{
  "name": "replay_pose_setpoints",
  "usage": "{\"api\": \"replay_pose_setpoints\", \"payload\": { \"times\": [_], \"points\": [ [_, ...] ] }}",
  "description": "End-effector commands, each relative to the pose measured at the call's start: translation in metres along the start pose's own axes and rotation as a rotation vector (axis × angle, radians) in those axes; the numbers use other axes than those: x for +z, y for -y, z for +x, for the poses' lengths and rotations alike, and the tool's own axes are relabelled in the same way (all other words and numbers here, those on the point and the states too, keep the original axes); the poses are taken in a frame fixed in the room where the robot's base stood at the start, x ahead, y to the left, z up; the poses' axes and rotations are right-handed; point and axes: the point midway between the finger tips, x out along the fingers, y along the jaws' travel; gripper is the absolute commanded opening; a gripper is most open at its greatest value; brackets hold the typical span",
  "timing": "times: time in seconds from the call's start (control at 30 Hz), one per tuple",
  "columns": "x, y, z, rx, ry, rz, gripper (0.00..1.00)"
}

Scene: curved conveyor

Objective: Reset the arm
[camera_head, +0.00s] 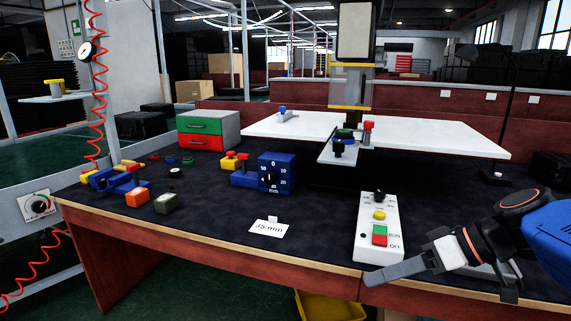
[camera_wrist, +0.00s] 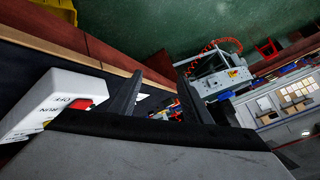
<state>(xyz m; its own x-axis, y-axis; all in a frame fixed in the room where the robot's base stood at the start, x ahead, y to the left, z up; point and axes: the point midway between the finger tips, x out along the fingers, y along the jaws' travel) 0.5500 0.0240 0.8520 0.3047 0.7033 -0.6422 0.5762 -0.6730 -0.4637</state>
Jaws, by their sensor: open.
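My arm comes in from the right edge of the head view. My gripper (camera_head: 380,276) is over the front right edge of the workbench (camera_head: 310,262), pointing left, just in front of the white control box (camera_head: 367,240). In the wrist view, the two dark fingers of my gripper (camera_wrist: 158,84) stand apart with nothing between them. The control box (camera_wrist: 40,105) shows at the left of that view, close to the gripper. Whether the gripper touches the box or bench cannot be told.
A "35 mm" card (camera_head: 269,228) lies mid-bench. A blue dial block (camera_head: 277,173), an orange block (camera_head: 137,195) and a drawer box (camera_head: 209,130) stand left. A white-topped machine (camera_head: 440,135) stands behind. A yellow bin (camera_head: 330,305) is below the front edge.

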Motion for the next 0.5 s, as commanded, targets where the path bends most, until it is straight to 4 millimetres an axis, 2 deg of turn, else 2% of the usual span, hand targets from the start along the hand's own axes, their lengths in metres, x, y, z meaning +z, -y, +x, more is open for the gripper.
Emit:
{"api": "replay_pose_setpoints", "payload": {
  "times": [0.1,0.3,0.5],
  "points": [
    [0.04,-0.004,0.009,0.115,0.127,0.094,0.44],
    [0.093,-0.027,0.006,0.37,0.243,0.226,0.44],
    [0.118,-0.052,-0.011,0.616,0.229,0.292,0.44]
  ]
}}
